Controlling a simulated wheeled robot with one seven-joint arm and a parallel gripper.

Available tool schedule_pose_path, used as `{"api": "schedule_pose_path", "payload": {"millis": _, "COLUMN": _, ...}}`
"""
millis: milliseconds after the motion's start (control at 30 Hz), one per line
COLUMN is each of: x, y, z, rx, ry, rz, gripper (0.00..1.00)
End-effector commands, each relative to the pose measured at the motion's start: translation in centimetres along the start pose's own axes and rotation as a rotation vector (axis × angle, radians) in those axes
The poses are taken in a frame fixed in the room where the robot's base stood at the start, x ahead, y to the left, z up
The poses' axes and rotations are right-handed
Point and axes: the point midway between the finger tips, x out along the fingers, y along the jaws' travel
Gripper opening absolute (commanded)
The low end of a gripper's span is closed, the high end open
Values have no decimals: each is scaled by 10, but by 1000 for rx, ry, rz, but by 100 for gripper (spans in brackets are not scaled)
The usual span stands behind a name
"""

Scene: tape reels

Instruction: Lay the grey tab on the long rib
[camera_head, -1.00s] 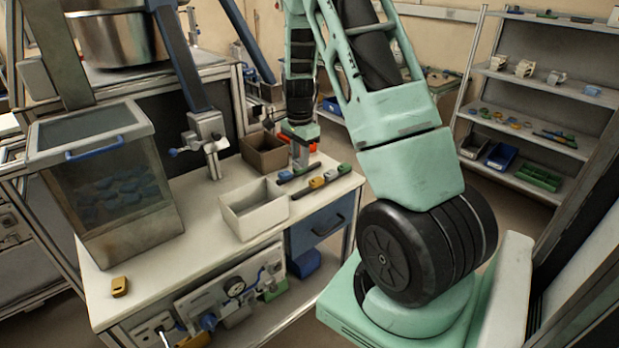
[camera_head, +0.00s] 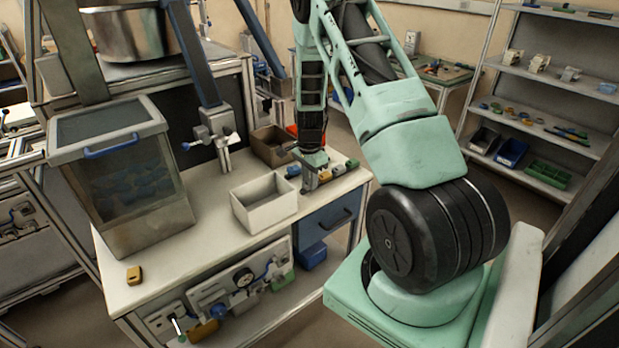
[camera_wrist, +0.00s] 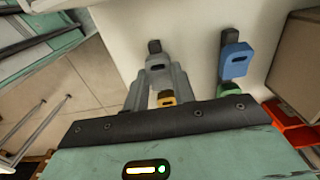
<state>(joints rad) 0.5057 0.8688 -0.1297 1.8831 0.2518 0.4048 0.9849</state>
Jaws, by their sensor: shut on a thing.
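My gripper (camera_head: 311,184) points down at the near left end of the front rib; its fingers (camera_wrist: 155,82) show in the wrist view. They are shut on the grey tab (camera_wrist: 157,63), which has a dark slot. The front rib's dark end (camera_wrist: 154,46) shows just beyond the tab, in line with it. I cannot tell whether the tab touches the rib. A yellow tab (camera_wrist: 167,98) is on the same line, close to the fingers. The rib behind, its dark end (camera_wrist: 230,36) visible, carries a blue tab (camera_wrist: 235,61) and a green tab (camera_wrist: 229,89).
A white open bin (camera_head: 264,203) stands left of the ribs and a brown bin (camera_head: 272,146) behind them. A red-orange bin (camera_wrist: 288,125) is beyond the back rib. A clear-walled hopper (camera_head: 125,185) fills the bench's left side. A yellow piece (camera_head: 134,275) lies at the front left.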

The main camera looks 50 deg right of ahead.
Motion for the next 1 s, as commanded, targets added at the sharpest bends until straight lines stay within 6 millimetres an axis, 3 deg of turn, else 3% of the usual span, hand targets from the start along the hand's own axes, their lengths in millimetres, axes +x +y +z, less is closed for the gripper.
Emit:
{"api": "schedule_pose_path", "payload": {"millis": 67, "x": 4, "y": 0, "z": 0, "rx": 0, "ry": 0, "rz": 1, "gripper": 2}}
{"api": "schedule_pose_path", "payload": {"millis": 100, "x": 3, "y": 0, "z": 0, "rx": 0, "ry": 0, "rz": 0, "gripper": 34}}
{"api": "schedule_pose_path", "payload": {"millis": 167, "x": 2, "y": 0, "z": 0, "rx": 0, "ry": 0, "rz": 0, "gripper": 48}}
{"api": "schedule_pose_path", "payload": {"millis": 567, "x": -5, "y": -1, "z": 0, "rx": -1, "ry": 1, "rz": -1, "gripper": 48}}
{"api": "schedule_pose_path", "payload": {"millis": 767, "x": -34, "y": -1, "z": 0, "rx": -2, "ry": 2, "rz": -4, "gripper": 48}}
{"api": "schedule_pose_path", "payload": {"millis": 1000, "x": -84, "y": -1, "z": 0, "rx": -2, "ry": 1, "rz": -5, "gripper": 48}}
